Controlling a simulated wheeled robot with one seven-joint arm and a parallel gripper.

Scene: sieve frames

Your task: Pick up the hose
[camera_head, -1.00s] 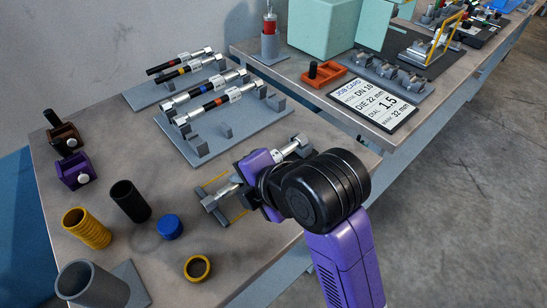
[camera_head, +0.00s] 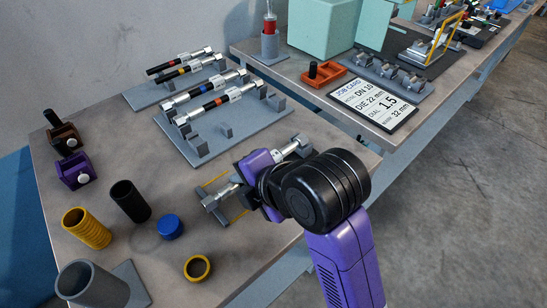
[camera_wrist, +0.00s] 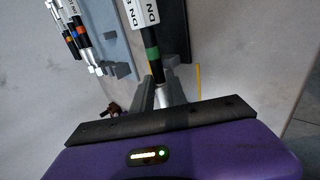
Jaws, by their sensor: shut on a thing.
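My gripper (camera_head: 254,176) is over the front part of the near table and hides most of the hose that it holds. The hose's silver end fittings (camera_head: 294,146) show on both sides of it, one at upper right and one at lower left. In the wrist view, my gripper's fingers (camera_wrist: 160,90) are shut on the hose, near a silver fitting. That hose (camera_wrist: 150,35) is black with a green band and a white "DN" label. A thin yellow outline lies on the table beside it. I cannot tell whether the hose is clear of what is below it.
Several other hoses lie on a grey rack (camera_head: 236,133) just behind. A black tube (camera_head: 130,201), yellow ribbed tube (camera_head: 87,228), blue cap (camera_head: 170,226), yellow ring (camera_head: 197,268) and grey cup (camera_head: 92,287) stand at left. A job card (camera_head: 374,104) lies on the right table.

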